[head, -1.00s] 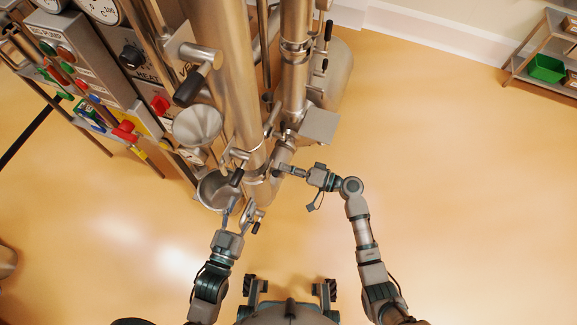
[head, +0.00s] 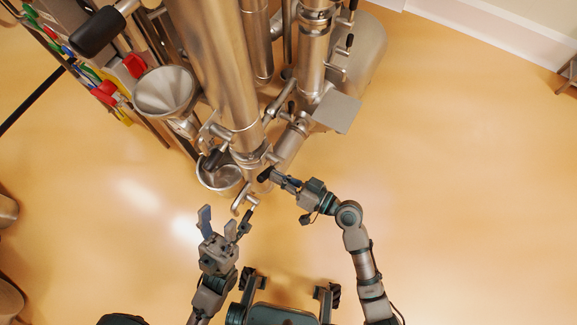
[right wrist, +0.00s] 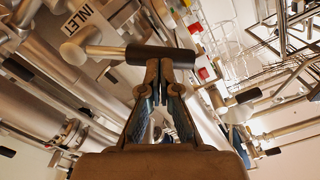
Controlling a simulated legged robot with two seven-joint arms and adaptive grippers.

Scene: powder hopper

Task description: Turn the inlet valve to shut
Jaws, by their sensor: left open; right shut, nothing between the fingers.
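The inlet valve's lever has a metal arm and a black grip (right wrist: 160,55) in the right wrist view, beside a plate reading INLET (right wrist: 80,17). The lever lies roughly level across that picture. My right gripper (right wrist: 167,66) is shut and empty, its fingertips at the grip's near side; whether they touch it I cannot tell. In the head view the black grip (head: 264,174) is just left of my right gripper (head: 277,179), below the steel pipes. My left gripper (head: 225,217) is open and empty, apart from the pipework, with its fingers spread.
A steel funnel (head: 166,92) and an open steel cup (head: 220,176) are left of the large pipe (head: 215,65). Another black-gripped handle (head: 97,32) sticks out at upper left. A flat metal plate (head: 337,110) juts out right. The floor to the right is clear.

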